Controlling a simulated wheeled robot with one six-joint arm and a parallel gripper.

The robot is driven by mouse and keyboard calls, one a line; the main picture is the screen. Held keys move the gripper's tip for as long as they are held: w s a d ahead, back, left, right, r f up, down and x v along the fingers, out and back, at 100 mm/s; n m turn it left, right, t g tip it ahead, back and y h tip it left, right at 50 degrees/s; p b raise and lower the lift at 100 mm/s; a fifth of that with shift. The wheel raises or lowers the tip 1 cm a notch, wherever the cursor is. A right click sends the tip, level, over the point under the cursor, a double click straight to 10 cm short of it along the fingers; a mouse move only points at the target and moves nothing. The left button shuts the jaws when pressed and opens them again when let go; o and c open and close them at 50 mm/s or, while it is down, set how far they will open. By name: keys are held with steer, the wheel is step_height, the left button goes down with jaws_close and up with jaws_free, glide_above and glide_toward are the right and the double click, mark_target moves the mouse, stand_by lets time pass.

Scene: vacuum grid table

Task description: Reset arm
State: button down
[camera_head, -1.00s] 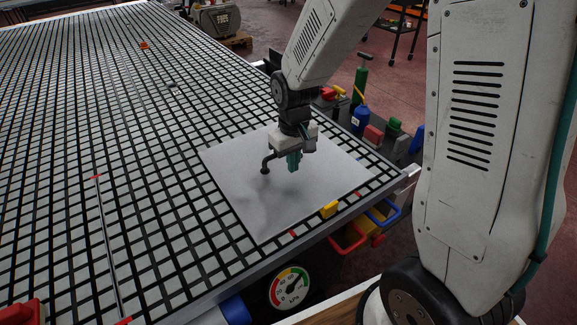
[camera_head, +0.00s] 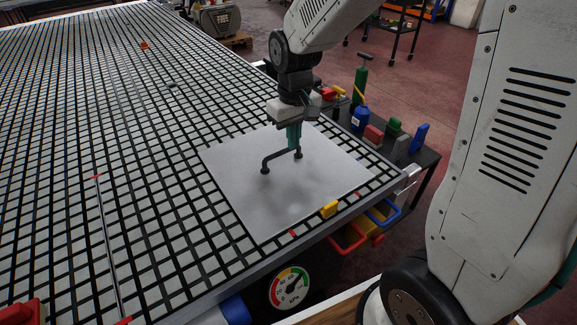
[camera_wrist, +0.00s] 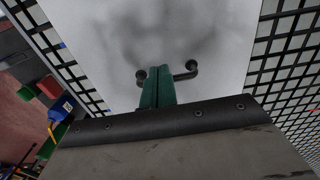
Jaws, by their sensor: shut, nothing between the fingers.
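My gripper (camera_head: 293,146) hangs over a pale grey square sheet (camera_head: 245,205) on the grid table, with its green fingers pointing down. The fingers are closed together and hold nothing. A dark bent handle (camera_head: 279,157) with round feet stands on the sheet just below the fingertips. In the wrist view the green fingers (camera_wrist: 157,80) hide the middle of the handle (camera_wrist: 187,74), and its two ends show on either side. I cannot tell exactly how wide the gap between fingertips and handle is.
The black-and-grey grid table (camera_head: 110,130) is mostly clear to the left. A yellow block (camera_head: 329,209) sits at the sheet's front edge. A pressure gauge (camera_head: 289,288) is below the table edge. A side stand beyond the right edge holds a blue bottle (camera_head: 360,119) and coloured blocks.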

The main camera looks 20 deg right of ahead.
steer(key=shift+s, duration=0.15)
steer(key=s+d+r, duration=0.1)
steer(key=s+r, duration=0.3)
steer(key=s, duration=0.3)
steer(key=s+d+r+m, duration=0.1)
steer(key=s+r, duration=0.3)
steer(key=s, duration=0.4)
steer(key=s+d+r+m+t, duration=0.1)
steer(key=s+r, duration=0.3)
steer(key=s, duration=0.4)
